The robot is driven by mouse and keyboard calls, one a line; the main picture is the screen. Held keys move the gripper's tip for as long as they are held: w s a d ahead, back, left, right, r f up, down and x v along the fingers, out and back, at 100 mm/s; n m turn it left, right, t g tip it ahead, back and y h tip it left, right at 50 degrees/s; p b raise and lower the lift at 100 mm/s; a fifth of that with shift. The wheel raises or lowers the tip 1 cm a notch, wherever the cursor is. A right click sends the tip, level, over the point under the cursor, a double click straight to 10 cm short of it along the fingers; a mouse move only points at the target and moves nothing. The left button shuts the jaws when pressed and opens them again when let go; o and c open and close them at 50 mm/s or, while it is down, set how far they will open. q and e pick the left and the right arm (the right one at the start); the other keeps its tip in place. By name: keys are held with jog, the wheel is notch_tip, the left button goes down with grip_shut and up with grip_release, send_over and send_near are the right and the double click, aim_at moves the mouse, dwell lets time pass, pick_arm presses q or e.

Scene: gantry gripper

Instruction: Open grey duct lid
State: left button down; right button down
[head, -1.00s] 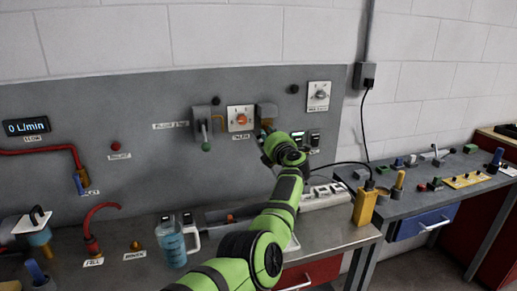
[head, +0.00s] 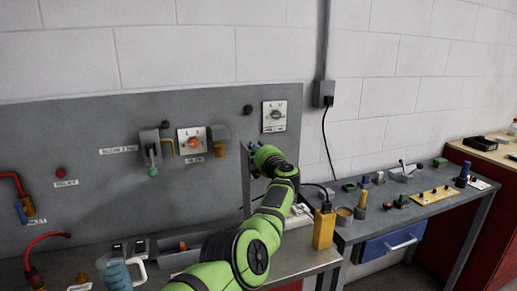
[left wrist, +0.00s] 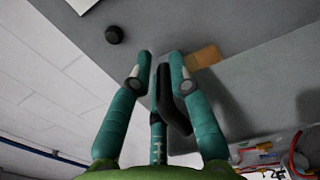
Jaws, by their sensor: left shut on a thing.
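My left gripper (head: 252,147) is at the right end of the grey wall panel in the head view. The handle stands in front of a grey surface, which seems to be the duct lid (left wrist: 275,85). In the head view a thin grey upright edge (head: 245,182) below the gripper may be the lid seen nearly edge-on. My arm and wrist hide most of it, so I cannot tell how far it is open. My right gripper is not in view.
A switch plate (head: 274,116) and a green-tipped lever (head: 152,160) are on the panel near my arm. A yellow box (head: 324,228) stands on the bench below. A side bench (head: 385,212) with small parts is at the right.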

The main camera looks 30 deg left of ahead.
pick_arm(q)
jog(key=shift+f, duration=0.25)
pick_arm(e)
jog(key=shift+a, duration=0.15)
pick_arm(q)
jog(key=c, duration=1.3)
grip_release()
jog(key=shift+f, duration=0.1)
jog(key=shift+s+d, duration=0.25)
jog(key=shift+d, duration=0.45)
jog(key=shift+s+d, duration=0.35)
jog(key=shift+s, duration=0.25)
jog(key=v, duration=0.5)
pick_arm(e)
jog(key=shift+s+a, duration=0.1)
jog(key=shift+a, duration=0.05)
